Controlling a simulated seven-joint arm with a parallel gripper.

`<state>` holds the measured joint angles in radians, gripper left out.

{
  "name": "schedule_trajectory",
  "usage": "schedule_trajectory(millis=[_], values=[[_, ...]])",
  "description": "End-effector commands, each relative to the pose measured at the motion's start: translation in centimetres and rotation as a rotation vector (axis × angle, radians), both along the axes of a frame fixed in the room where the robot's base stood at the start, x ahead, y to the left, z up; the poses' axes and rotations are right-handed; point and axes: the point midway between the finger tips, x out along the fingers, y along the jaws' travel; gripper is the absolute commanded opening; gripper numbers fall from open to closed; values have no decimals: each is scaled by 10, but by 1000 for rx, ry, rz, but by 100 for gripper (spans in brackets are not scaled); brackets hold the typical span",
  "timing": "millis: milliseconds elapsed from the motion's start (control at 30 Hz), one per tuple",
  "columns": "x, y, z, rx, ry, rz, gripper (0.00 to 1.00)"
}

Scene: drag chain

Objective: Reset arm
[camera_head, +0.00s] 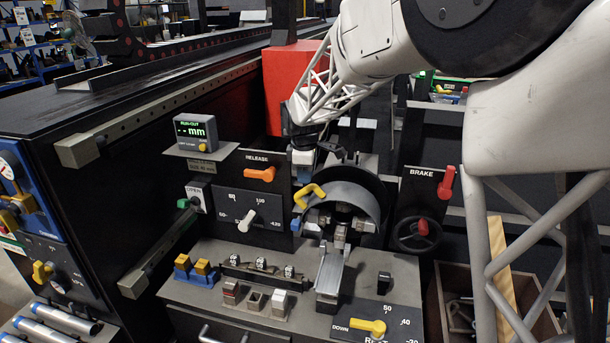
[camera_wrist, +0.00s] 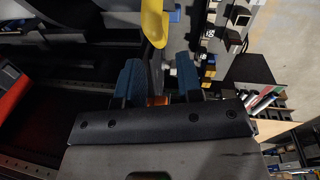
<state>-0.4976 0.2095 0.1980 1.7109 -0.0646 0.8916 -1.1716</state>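My gripper (camera_wrist: 159,72) has two blue fingers that stand apart in the wrist view. In the head view my gripper (camera_head: 303,150) is at the end of my white arm, above the panel. The yellow curved handle (camera_head: 309,194) is just below it, beside the round dark housing (camera_head: 353,199). The fingertips are hard to make out there, and I cannot tell whether they touch the handle.
An orange release lever (camera_head: 260,174), a grey dial knob (camera_head: 247,221), a red brake lever (camera_head: 446,182) and a yellow lower lever (camera_head: 368,326) are on the panels. A run-out display (camera_head: 196,131) stands left. A red block (camera_head: 288,82) is behind my gripper.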

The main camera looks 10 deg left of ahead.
Motion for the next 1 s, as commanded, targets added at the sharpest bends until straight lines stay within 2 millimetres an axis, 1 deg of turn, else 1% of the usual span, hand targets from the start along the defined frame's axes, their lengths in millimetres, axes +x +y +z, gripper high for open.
schedule_trajectory(millis=[167, 267, 367, 433, 567, 667, 800, 1000], values=[[0, -1, 0, 0, 0, -1, 34], [-2, -4, 2, 2, -1, -11, 34], [-5, -13, 7, 5, -2, -35, 34], [-9, -22, 12, 10, -3, -60, 34], [-21, -48, 25, 21, -5, -134, 34], [-35, -73, 36, 32, -8, -206, 34], [-56, -109, 52, 49, -12, -317, 34], [-92, -158, 70, 75, -16, -475, 34]])
